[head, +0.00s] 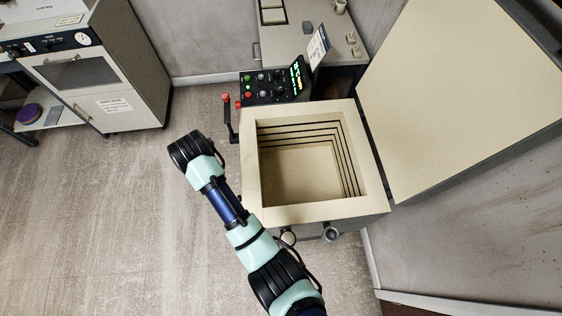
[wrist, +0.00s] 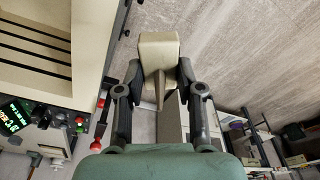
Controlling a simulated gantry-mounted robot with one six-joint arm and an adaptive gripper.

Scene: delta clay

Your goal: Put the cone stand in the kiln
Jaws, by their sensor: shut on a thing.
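The kiln (head: 368,148) is an open square box with pale thick walls and dark grooves inside; its floor looks bare in the head view. Its wide lid (head: 455,95) stands open to the right. In the wrist view my gripper (wrist: 160,76) is shut on the cone stand (wrist: 159,50), a beige block with a narrow tapered piece pointing toward the camera. The kiln's rim (wrist: 88,40) is to the left of the held stand, which is outside the opening. In the head view my wrist is left of the kiln and hides the gripper and stand.
A control panel (head: 272,86) with a lit display and a red-tipped lever (head: 228,112) sit at the kiln's back left corner. A grey cabinet (head: 95,85) stands at the back left, a bench (head: 290,45) behind the kiln. The floor left of my arm is clear.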

